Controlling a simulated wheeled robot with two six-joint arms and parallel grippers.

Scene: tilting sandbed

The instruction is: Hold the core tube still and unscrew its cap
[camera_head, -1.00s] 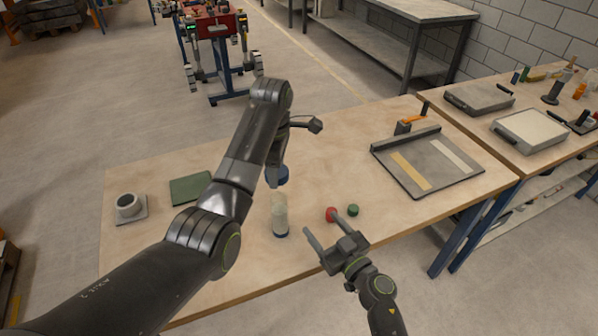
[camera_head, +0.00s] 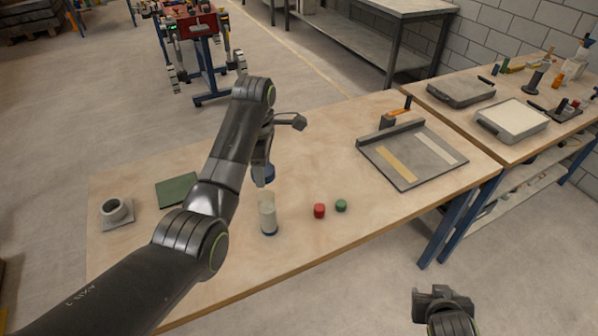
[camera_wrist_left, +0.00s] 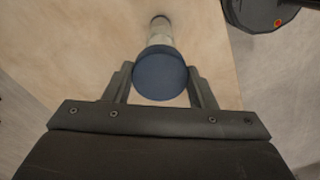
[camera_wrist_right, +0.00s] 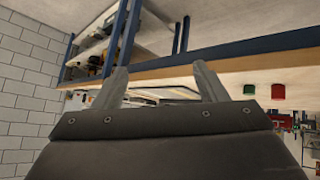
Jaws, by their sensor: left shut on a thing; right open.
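The core tube (camera_head: 268,214) stands upright on the table, pale and see-through with a dark blue foot. Its blue cap (camera_head: 264,174) is off it, with a gap of bare table showing between cap and tube top in the head view. My left gripper (camera_head: 263,165) is shut on the cap above the tube. In the left wrist view the cap (camera_wrist_left: 160,74) sits between the fingers, and the tube (camera_wrist_left: 160,34) shows behind it, partly hidden. My right gripper (camera_head: 437,292) is open and empty, off the table's front edge, far from the tube.
A red cap (camera_head: 319,211) and a green cap (camera_head: 341,205) are right of the tube. A green mat (camera_head: 177,190) and grey cup holder (camera_head: 116,211) are left. A grey tray (camera_head: 410,158) is right. The table's middle (camera_head: 310,160) is clear.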

